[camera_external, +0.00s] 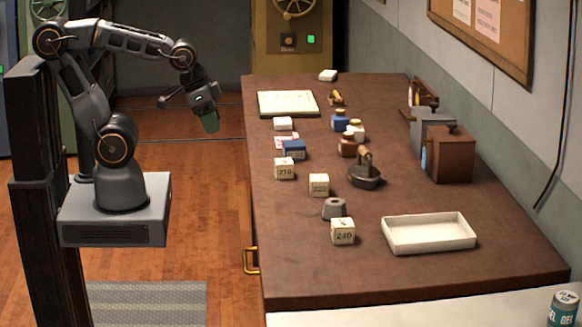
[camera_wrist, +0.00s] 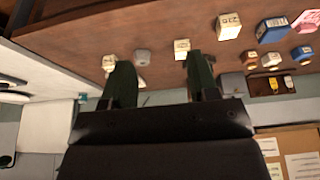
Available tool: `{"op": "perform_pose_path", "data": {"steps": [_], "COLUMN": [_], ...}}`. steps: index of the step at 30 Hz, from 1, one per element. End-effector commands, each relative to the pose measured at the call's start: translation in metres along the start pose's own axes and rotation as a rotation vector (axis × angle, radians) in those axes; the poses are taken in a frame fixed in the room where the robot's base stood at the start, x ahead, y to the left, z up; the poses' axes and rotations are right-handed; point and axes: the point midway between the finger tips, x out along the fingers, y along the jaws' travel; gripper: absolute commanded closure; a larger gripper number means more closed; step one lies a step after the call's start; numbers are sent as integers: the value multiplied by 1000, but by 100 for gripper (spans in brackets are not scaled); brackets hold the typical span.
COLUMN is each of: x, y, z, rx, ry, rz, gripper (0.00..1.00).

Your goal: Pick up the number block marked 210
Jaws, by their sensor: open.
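The cream number block marked 210 (camera_external: 284,169) sits upright on the brown table near its left edge, in front of a blue box. In the wrist view a cream block that appears to be the same one (camera_wrist: 229,26) is at upper right, its marking too small to read surely. My gripper (camera_external: 210,121) is open and empty, above the floor left of the table and higher than the block. In the wrist view its two dark green fingers (camera_wrist: 158,62) are spread apart, with the block beyond them to the right.
Block 220 (camera_external: 319,185), a grey weight (camera_external: 334,208) and block 240 (camera_external: 343,231) stand nearer the front. The blue box (camera_external: 294,150) is just behind block 210. A stamp-like tool (camera_external: 365,177), inkpots (camera_external: 348,146) and a white tray (camera_external: 428,247) lie to the right.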

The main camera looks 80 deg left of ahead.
Motion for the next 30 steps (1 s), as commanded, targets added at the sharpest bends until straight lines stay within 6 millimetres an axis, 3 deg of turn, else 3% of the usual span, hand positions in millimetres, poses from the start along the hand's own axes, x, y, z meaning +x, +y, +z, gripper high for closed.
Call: {"op": "perform_pose_path", "data": {"steps": [7,15,30], "x": [0,-4,-110], "y": [0,0,1], "z": [0,-1,-37], "rx": [0,0,6], "ry": [0,2,87], "rz": [0,0,2], "gripper": [22,20,20]}}
